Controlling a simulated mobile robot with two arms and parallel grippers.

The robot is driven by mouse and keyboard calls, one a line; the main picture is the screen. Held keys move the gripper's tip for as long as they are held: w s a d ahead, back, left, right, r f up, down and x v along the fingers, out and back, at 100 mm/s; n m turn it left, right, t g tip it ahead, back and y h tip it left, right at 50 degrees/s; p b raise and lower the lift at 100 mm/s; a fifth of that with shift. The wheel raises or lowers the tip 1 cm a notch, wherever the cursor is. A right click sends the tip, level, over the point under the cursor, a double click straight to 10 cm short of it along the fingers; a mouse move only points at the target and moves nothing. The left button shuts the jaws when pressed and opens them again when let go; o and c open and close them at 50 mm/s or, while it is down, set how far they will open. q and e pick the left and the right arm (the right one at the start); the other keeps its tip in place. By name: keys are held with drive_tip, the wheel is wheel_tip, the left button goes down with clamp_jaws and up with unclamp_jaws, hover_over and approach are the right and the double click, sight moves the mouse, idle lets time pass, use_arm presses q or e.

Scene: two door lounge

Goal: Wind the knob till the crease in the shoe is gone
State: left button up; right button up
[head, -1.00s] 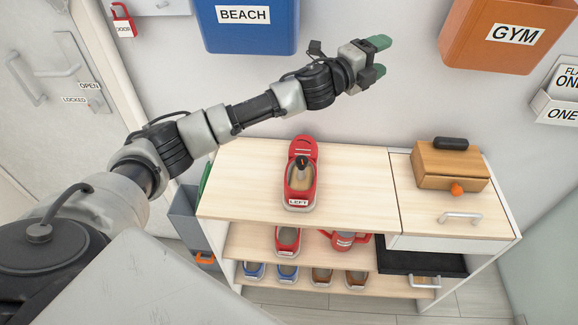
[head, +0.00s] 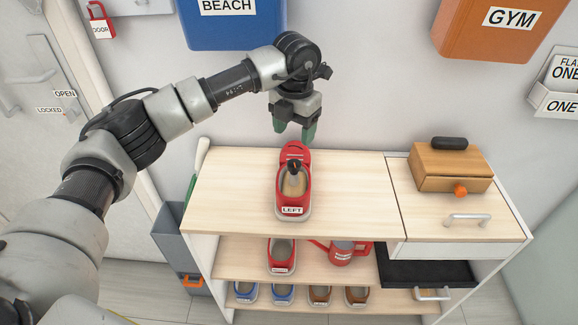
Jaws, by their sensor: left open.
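A red shoe (head: 292,208) labelled LEFT stands on the light wooden top of the shelf unit (head: 235,190). Its toe end points away from me. A dark knob (head: 295,165) on a grey stem sticks up from inside the shoe. The crease cannot be made out at this size. My left gripper (head: 294,137) points down with its green fingers apart, just above and behind the knob. It is open and empty, and does not appear to touch the knob. My right gripper is not in view.
A wooden box (head: 449,167) with a black handle and orange knob stands at right above a drawer (head: 455,248). Lower shelves hold another red shoe (head: 281,256), a red watering can or mug (head: 342,251) and several small shoes. Bins hang on the wall above.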

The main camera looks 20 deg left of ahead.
sight(294, 163)
use_arm(q)
wheel_tip(294, 163, down, 10)
drive_tip(key=shift+f+p, duration=0.2)
drive_tip(key=shift+p, duration=0.6)
drive_tip(key=shift+c, duration=0.3)
drive_tip(key=c, duration=0.9)
drive_tip(key=shift+f+m+b, duration=0.2)
drive_tip(key=shift+m+b, duration=0.8)
drive_tip(key=shift+b, duration=0.25)
drive_tip(key=shift+r+m+b, duration=0.15)
drive_tip(key=shift+m+b, duration=0.25)
drive_tip(key=shift+m, duration=0.3)
drive_tip(key=shift+r, duration=0.1)
drive_tip(key=o, duration=1)
drive_tip(key=shift+c, duration=0.2)
